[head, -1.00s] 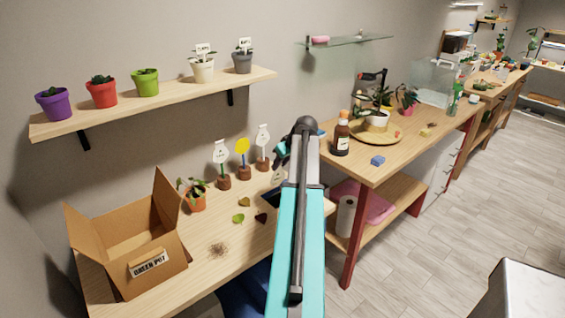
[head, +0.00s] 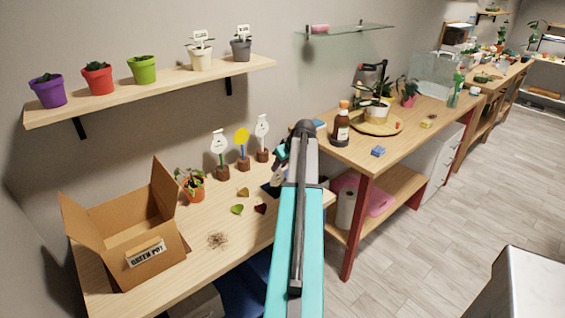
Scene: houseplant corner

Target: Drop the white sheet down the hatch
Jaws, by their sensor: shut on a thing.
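My gripper (head: 281,154) is mostly hidden behind my own arm, over the right end of the near wooden table. A small pale piece, which looks like the white sheet (head: 278,177), shows just below it, and the gripper is shut on it. The arm hides much of the sheet. A dark opening that looks like the hatch (head: 268,190) shows in the tabletop just below the sheet, partly covered by the arm. The sheet appears above it, apart from the table as far as I can tell.
An open cardboard box (head: 145,254) labelled "GREEN POT" stands at the left of the near table (head: 190,272). An orange pot (head: 194,189), several tags on brown bases, leaves and crumbs lie nearby. A blue bin (head: 243,283) is below. A second table holds a brown bottle (head: 341,127).

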